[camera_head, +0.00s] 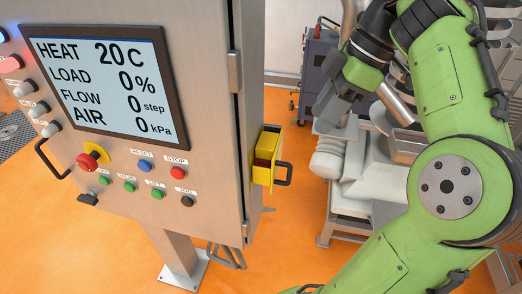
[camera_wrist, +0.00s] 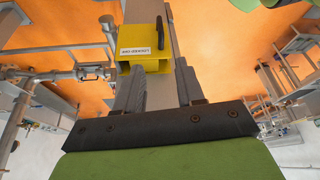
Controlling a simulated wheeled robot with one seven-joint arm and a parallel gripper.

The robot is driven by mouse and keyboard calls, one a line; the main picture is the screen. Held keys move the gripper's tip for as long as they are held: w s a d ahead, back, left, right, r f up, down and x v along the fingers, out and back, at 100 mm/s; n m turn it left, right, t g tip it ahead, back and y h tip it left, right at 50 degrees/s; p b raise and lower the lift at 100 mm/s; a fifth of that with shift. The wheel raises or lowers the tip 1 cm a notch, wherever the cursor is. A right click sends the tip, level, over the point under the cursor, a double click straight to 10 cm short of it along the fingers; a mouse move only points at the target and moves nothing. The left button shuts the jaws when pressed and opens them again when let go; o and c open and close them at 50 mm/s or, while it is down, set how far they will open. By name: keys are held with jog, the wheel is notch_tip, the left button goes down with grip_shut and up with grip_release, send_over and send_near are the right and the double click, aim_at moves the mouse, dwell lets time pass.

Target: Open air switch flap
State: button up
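The yellow air switch box (camera_head: 273,143) is fixed to the right side of the grey control cabinet. A black handle (camera_head: 284,174) sticks out at its lower right, and a dark red part shows at its left. I cannot tell how far its flap stands open. In the wrist view the yellow box (camera_wrist: 140,42) has a white label and its black handle (camera_wrist: 160,33) at upper right. My gripper (camera_head: 330,112) is to the right of and above the box, apart from it. In the wrist view my gripper (camera_wrist: 158,78) has its two fingers spread, with nothing between them.
The control cabinet (camera_head: 215,140) with its display (camera_head: 107,85) and several buttons fills the left. Grey-white machinery (camera_head: 350,165) stands behind my arm. A dark trolley (camera_head: 318,60) stands farther back. Orange floor shows between cabinet and machinery.

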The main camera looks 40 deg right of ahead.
aim_at(290, 168)
jog(key=b+x, duration=0.1)
jog(key=x, duration=0.4)
jog(key=b+x, duration=0.1)
jog(key=x, duration=0.4)
jog(key=b+x, duration=0.1)
jog(key=x, duration=0.4)
jog(key=shift+s+d+f, duration=0.15)
jog(key=shift+s+d, duration=0.05)
jog(key=shift+s, duration=0.2)
jog(key=shift+w+a+f, duration=0.15)
jog(key=shift+w+f, duration=0.05)
jog(key=shift+f, duration=0.15)
grip_shut()
